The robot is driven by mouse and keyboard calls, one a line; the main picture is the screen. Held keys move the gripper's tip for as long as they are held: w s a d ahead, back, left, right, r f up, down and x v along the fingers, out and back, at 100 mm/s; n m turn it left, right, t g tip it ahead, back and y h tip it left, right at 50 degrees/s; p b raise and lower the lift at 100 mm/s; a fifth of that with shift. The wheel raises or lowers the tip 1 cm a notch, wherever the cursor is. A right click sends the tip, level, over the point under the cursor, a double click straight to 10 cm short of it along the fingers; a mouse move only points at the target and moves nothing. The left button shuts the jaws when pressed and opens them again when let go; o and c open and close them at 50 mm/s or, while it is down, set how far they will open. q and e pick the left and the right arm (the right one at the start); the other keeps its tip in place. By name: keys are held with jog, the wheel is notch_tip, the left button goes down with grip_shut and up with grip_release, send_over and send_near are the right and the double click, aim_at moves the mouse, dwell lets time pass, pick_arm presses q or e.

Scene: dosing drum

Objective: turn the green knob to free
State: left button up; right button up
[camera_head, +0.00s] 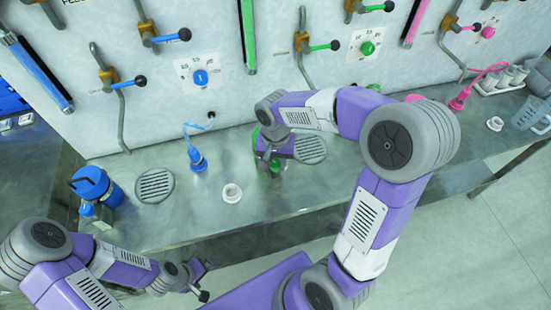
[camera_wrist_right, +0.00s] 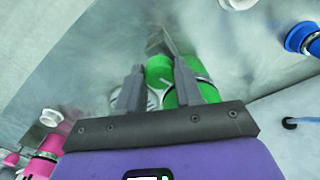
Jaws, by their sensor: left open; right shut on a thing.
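The green knob (camera_head: 367,48) sits on a white square plate with small marks on the back wall. Its pointer direction and the labels are too small to read. My right gripper (camera_head: 268,160) is well below and left of the knob, low over the bench. It is shut on a green fitting (camera_head: 275,168), mostly hidden by the gripper and arm. In the right wrist view the green fitting (camera_wrist_right: 188,88) shows as a green cylinder between the fingers (camera_wrist_right: 161,80). My left gripper (camera_head: 200,285) is open and empty in front of the bench's front edge.
A green-handled lever (camera_head: 325,46) is left of the knob, and a green vertical tube (camera_head: 248,35) further left. Pink connector (camera_head: 459,101) is at right.

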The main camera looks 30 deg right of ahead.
aim_at(275, 163)
jog(key=n+p, duration=0.2)
jog(key=n, duration=0.5)
jog(key=shift+r, duration=0.1)
jog(key=n+p, duration=0.1)
jog(key=n, duration=0.5)
jog(key=shift+p, duration=0.3)
jog(key=shift+n, duration=0.5)
jog(key=o, duration=1)
jog(key=shift+o, duration=0.2)
notch_tip(275, 163, up, 8)
jog(key=shift+f+p, duration=0.25)
jog(key=shift+p, duration=0.6)
